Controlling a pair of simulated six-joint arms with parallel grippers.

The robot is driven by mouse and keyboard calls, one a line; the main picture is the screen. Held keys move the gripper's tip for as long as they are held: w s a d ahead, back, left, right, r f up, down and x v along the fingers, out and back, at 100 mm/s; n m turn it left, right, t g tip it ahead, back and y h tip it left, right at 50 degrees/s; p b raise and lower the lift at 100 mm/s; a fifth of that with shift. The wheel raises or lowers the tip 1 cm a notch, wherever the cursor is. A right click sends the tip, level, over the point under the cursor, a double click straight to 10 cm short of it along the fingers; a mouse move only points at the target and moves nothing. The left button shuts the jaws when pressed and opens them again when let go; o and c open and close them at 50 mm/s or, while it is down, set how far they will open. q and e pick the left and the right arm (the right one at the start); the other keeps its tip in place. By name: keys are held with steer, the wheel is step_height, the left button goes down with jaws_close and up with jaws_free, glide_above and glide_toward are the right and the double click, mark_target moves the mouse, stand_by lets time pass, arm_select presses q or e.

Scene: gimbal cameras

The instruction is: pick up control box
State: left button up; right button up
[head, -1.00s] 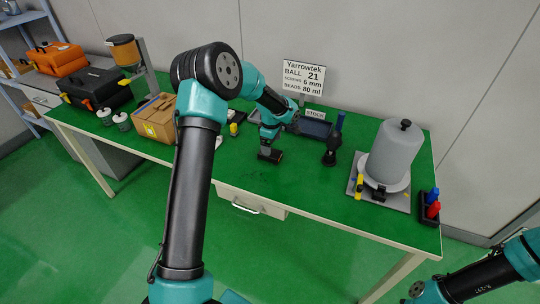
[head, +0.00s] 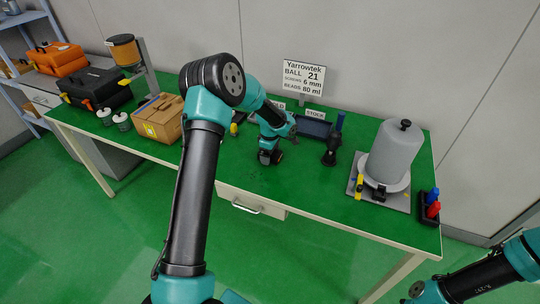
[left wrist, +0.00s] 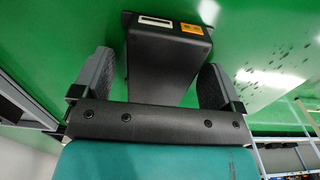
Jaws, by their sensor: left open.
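A black control box (left wrist: 166,62) with a pale panel and an orange label at its far end shows in the left wrist view, against the green tabletop. My left gripper (left wrist: 155,75) is open, with one finger on each side of the box. Gaps show between the fingers and the box's sides. In the head view my left gripper (head: 270,158) is low over the middle of the table, and I cannot clearly make out the box there. My right gripper is out of view; only part of the right arm shows at the lower right.
The green table (head: 330,205) is clear in front of the gripper. A dark stock tray (head: 315,128) and a black stand (head: 330,155) are close on its right. A grey cylinder (head: 393,152) stands farther right. A cardboard box (head: 158,118) is to the left.

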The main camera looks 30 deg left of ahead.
arm_select(q)
steer(key=shift+f, duration=0.15)
steer(key=shift+c, duration=0.2)
stand_by(0.5)
steer(key=c, duration=1)
steer(key=shift+c, duration=0.2)
steer(key=shift+r, duration=1.85)
steer(key=shift+s+d+r, duration=0.15)
steer(key=shift+s, duration=0.15)
steer(key=s+d, duration=0.2)
steer(key=s, duration=0.2)
steer(key=s+d+r, duration=0.1)
steer(key=s+d, duration=0.2)
steer(key=s, duration=0.1)
steer(key=s+d, duration=0.3)
steer(key=s, duration=0.2)
steer(key=shift+r, duration=0.2)
